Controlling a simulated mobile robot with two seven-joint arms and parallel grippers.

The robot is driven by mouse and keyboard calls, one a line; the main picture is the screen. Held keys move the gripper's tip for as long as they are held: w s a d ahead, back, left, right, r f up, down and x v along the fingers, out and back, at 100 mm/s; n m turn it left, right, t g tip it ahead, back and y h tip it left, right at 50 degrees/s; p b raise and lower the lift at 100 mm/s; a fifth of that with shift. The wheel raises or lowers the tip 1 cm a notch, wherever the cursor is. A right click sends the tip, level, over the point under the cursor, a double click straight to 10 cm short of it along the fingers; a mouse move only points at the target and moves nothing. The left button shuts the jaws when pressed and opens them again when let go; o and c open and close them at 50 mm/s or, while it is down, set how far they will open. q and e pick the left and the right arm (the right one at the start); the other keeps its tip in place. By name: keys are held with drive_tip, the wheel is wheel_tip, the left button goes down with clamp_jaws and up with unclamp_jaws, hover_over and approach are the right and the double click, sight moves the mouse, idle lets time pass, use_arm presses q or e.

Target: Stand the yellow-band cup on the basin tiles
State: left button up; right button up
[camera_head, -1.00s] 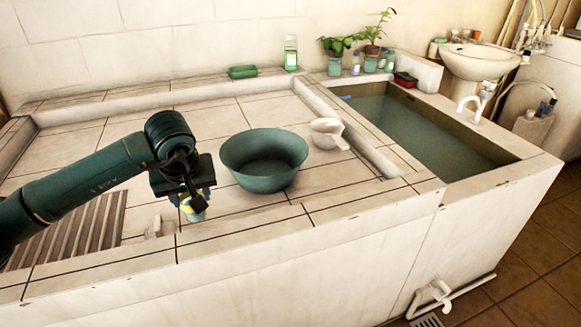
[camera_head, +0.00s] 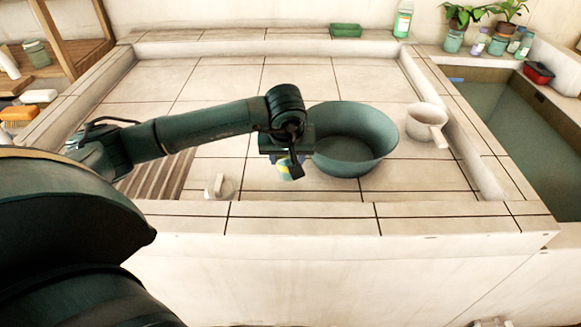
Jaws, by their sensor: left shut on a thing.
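The yellow-band cup (camera_head: 284,173) shows as a small pale green and yellow shape low in my left gripper (camera_head: 290,165). The gripper is shut on it and hides most of it. Cup and gripper are just left of the large green bowl, over the basin tiles (camera_head: 325,206). I cannot tell whether the cup's base touches the tiles. My right gripper is not in view.
The green bowl (camera_head: 352,142) stands close to the right of the gripper. A white dipper (camera_head: 425,122) is farther right, and a small clear-and-white item (camera_head: 218,188) lies left. A ribbed board (camera_head: 160,177) is at the left. Tiles behind are free.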

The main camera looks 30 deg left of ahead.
use_arm(q)
drive_tip(key=shift+f, duration=1.9)
drive_tip(key=shift+f, duration=0.2)
drive_tip(key=o, duration=1)
drive_tip(key=shift+r, duration=0.1)
drive_tip(key=shift+r, duration=0.25)
drive_tip(key=v, duration=1.1)
drive_tip(key=shift+s+d+r, duration=0.1)
drive_tip(key=shift+s+r, duration=0.05)
drive_tip(key=shift+r, duration=0.2)
